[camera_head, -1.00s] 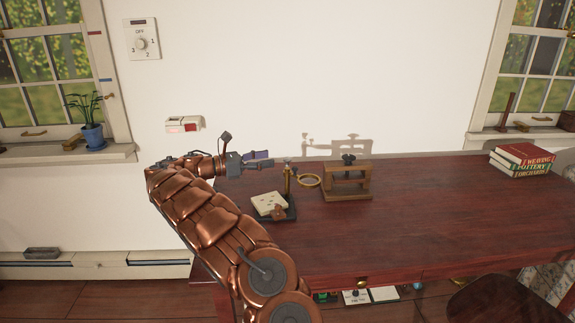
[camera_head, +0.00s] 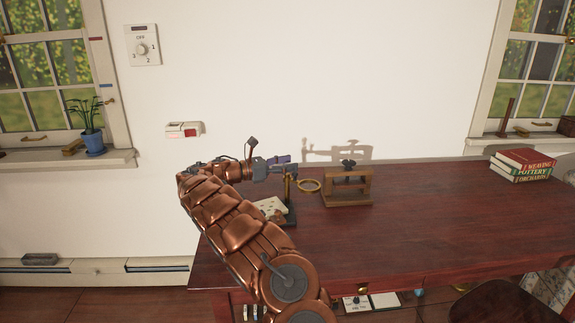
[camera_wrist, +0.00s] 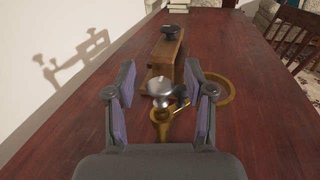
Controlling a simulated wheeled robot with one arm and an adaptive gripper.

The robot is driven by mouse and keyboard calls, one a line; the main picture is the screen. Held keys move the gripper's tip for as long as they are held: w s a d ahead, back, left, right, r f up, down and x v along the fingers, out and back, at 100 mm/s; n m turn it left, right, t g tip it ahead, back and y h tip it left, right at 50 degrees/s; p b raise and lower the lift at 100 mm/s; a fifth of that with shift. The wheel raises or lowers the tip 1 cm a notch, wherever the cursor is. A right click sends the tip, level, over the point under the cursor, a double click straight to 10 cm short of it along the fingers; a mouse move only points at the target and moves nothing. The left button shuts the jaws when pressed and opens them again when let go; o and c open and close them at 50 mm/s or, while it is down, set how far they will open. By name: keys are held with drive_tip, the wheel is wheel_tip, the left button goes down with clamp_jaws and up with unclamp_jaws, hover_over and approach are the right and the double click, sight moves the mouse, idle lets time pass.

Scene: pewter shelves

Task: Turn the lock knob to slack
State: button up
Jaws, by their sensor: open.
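A brass stand (camera_head: 287,190) with a ring (camera_head: 309,185) at its side stands on the desk. In the wrist view a round silver knob (camera_wrist: 160,87) tops its post, with a small dark side knob (camera_wrist: 181,93) beside it and the brass ring (camera_wrist: 228,93) to the right. I cannot tell which knob is the lock knob. My gripper (camera_wrist: 161,78) is open and empty. Its purple-padded fingers straddle the silver knob in the wrist view, with gaps on both sides; contact is not visible. In the head view my gripper (camera_head: 286,165) is at the post's top, partly hiding it.
A wooden frame (camera_head: 347,200) with a black knob (camera_head: 348,163) stands just beyond the stand. A pale block (camera_head: 270,206) lies at the stand's foot, partly behind my arm. Books (camera_head: 524,160) are at the desk's far right. The desk's middle (camera_head: 430,205) is clear.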

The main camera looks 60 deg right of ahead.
drive_tip(key=shift+c, duration=0.4)
clamp_jaws()
